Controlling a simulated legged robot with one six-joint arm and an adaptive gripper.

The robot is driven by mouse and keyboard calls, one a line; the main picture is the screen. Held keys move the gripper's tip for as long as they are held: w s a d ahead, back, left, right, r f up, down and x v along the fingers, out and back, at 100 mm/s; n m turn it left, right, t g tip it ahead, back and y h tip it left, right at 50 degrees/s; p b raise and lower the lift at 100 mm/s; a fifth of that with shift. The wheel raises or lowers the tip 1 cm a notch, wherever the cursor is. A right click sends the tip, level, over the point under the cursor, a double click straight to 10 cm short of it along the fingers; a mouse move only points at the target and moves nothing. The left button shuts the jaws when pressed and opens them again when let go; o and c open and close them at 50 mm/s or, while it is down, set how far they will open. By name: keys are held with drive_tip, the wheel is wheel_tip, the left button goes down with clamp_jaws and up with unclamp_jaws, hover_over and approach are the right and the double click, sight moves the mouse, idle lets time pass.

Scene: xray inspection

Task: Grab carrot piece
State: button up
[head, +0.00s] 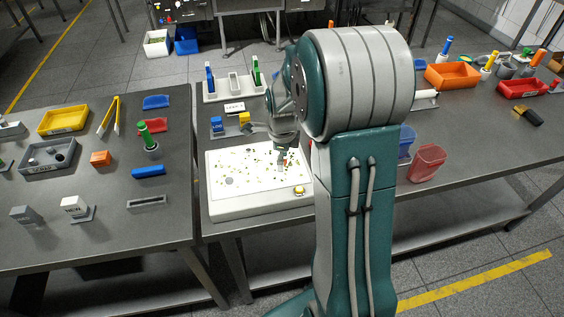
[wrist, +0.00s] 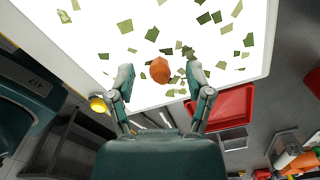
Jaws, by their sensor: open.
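The carrot piece (wrist: 160,70) is a rounded orange lump on the white lit panel (wrist: 90,30) in the wrist view. My gripper (wrist: 161,75) is open, with one finger to the left of the carrot piece and one to the right. Gaps show between the piece and both fingers; the exact height of the fingertips above the panel is hard to tell. In the head view my gripper (head: 283,158) is over the right part of the white panel (head: 240,205), and my arm partly hides that area. I cannot make out the carrot piece clearly there.
A yellow button (head: 299,191) is on the panel's front right corner. A red tray (wrist: 225,107) lies past the panel's edge. A holder (head: 235,88) stands behind the panel.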

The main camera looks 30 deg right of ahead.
drive_tip(key=shift+d+f, duration=0.1)
drive_tip(key=shift+d, duration=0.15)
drive_tip(key=shift+c, duration=0.3)
drive_tip(key=shift+a, duration=0.25)
drive_tip(key=c, duration=0.7)
drive_tip(key=shift+d, duration=0.1)
